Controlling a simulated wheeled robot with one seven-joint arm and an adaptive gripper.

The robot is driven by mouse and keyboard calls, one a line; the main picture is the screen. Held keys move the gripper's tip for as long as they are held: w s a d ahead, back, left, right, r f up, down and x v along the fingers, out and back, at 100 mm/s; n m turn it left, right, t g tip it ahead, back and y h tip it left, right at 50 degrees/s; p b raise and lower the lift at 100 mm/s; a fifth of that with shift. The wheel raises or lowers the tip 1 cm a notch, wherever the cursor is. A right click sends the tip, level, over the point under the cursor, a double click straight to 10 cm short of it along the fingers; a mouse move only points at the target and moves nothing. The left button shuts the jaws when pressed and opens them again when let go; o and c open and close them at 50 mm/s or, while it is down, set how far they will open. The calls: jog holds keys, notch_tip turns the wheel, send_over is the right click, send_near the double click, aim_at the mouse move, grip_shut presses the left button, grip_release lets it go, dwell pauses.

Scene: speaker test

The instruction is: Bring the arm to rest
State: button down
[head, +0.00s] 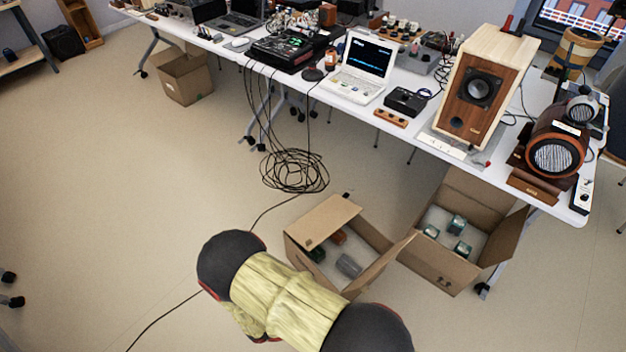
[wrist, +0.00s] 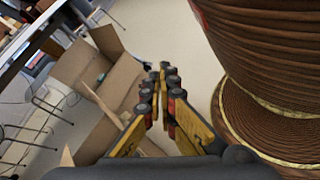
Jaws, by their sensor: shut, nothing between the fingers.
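My arm (head: 270,295) shows at the bottom of the head view, bent, with pale yellow links and dark joints. It hangs over the floor in front of the open cardboard boxes. My gripper is hidden in the head view. In the wrist view my gripper (wrist: 163,78) has yellow and black fingers whose tips are together. It is shut and holds nothing. Open cardboard boxes stand to its left in that view, apart from the fingertips.
An open box (head: 322,221) with a few small items is just beyond my arm. A second box (head: 437,268) with green items stands right of it. The white table (head: 345,98) holds a wooden speaker (head: 482,88). Coiled cables (head: 295,172) lie on the floor. Floor at left is mostly clear.

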jog(key=w+a+r+m+g+y, duration=0.15)
jog(key=r+y, duration=0.25)
jog(key=r, duration=0.5)
jog(key=a+r+m+y+p, duration=0.1)
jog(key=r+m+y, duration=0.2)
jog(key=r, duration=0.6)
jog(key=w+a+r+m+g+y, duration=0.15)
jog(key=r+y, duration=0.25)
jog(key=r, duration=0.6)
jog(key=d+r+m+t, duration=0.2)
jog(key=d+r, duration=0.2)
jog(key=r, duration=0.3)
jog(key=d+r+m+t+y+p, duration=0.1)
jog(key=d+r+m+t, duration=0.1)
jog(key=r, duration=0.5)
jog(key=s+d+r+m+t+y, duration=0.1)
jog(key=d+r+m+t, duration=0.2)
jog(key=d+r, duration=0.3)
jog(key=shift+d+r+t, duration=0.3)
jog(key=shift+d+r, duration=0.05)
jog(key=shift+r, duration=0.5)
